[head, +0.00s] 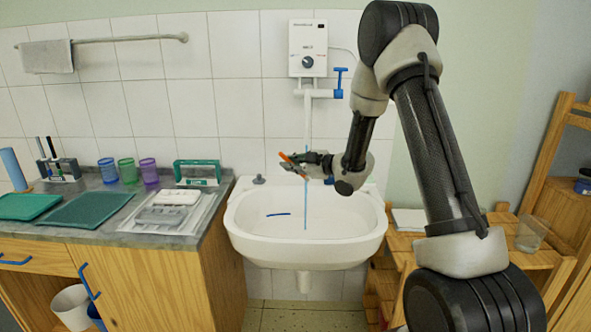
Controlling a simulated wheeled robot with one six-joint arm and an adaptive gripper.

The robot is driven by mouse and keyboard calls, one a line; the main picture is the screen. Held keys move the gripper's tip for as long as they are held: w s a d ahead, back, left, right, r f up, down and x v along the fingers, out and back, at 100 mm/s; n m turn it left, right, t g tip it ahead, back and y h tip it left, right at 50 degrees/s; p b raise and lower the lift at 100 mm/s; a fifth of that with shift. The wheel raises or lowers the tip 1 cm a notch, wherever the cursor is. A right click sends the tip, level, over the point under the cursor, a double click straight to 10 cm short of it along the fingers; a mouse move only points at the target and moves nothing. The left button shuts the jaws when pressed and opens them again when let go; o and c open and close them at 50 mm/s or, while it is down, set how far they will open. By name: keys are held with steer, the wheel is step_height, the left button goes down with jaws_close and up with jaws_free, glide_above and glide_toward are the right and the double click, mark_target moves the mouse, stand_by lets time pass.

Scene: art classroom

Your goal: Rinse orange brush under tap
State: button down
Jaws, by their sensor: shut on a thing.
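The orange brush (290,161) is held in my gripper (299,164), tilted, above the white sink (250,226). My gripper is shut on the brush. The white tap (308,97) with a blue handle is on the wall behind, under a white water heater (308,48). A thin blue stream of water (305,208) shows below the gripper, running down into the basin. The brush is close to the line of the stream; whether the water touches it is too small to tell.
A blue strip (279,214) lies in the basin. The counter (110,187) on the left holds green trays, colored cups (127,171) and a brush holder (56,169).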

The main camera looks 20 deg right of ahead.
steer(key=s+a, duration=0.3)
steer(key=a, duration=0.3)
stand_by(0.6)
steer(key=shift+s+a, duration=0.1)
steer(key=shift+a, duration=0.05)
stand_by(0.8)
steer(key=s+a+r, duration=0.2)
steer(key=a+r, duration=0.2)
steer(key=a, duration=0.1)
steer(key=shift+s, duration=0.4)
steer(key=shift+a, duration=0.1)
